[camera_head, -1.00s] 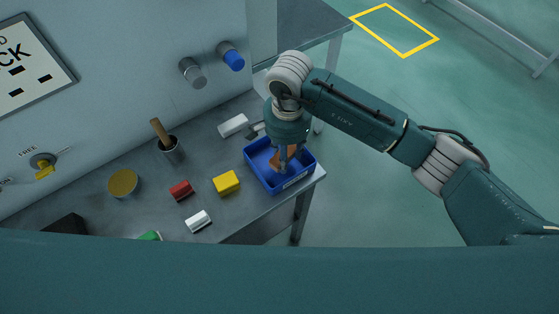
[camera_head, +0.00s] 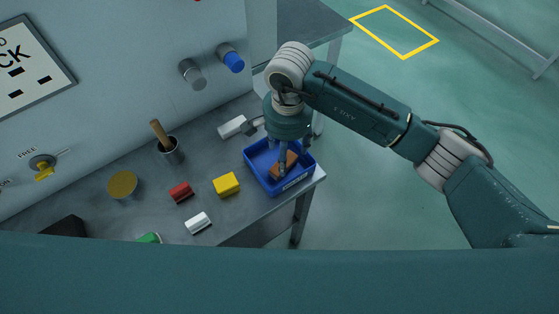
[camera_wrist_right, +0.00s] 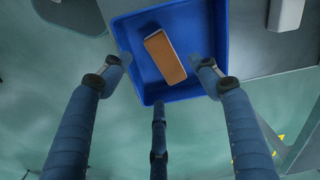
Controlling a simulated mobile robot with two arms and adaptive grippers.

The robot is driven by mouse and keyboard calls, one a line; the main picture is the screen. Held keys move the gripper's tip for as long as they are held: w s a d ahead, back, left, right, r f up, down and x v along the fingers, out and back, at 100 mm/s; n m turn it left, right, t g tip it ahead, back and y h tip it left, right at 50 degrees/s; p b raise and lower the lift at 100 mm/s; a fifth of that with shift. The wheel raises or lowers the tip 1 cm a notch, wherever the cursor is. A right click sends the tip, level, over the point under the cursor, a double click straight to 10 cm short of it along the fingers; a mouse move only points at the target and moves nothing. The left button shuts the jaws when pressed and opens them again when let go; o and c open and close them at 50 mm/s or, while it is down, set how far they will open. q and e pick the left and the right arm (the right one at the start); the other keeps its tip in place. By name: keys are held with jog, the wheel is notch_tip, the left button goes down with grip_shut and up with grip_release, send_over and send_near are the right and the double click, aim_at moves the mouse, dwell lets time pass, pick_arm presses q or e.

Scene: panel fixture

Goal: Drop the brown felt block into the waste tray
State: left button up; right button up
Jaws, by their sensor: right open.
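The brown felt block (camera_head: 287,164) lies inside the blue waste tray (camera_head: 304,180) on the bench. In the right wrist view the block (camera_wrist_right: 165,56) rests tilted on the tray floor, inside the walls of the tray (camera_wrist_right: 216,22). My right gripper (camera_head: 279,168) is above the tray, its fingers reaching down beside the block. In the right wrist view my right gripper (camera_wrist_right: 158,78) is open, with its fingers spread and apart from the block. My left gripper is not in view.
On the bench (camera_head: 225,216) stand a yellow block (camera_head: 227,184), a red block (camera_head: 181,191), a white block (camera_head: 198,223), a round tan-topped item (camera_head: 123,184) and a cup (camera_head: 171,152) with a wooden handle. A white object (camera_head: 233,126) lies behind the tray. The wall panel has knobs (camera_head: 231,57).

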notch_tip(320, 180, up, 10)
jog(key=shift+f, duration=0.2)
jog(key=shift+a, duration=0.1)
dwell(0.3)
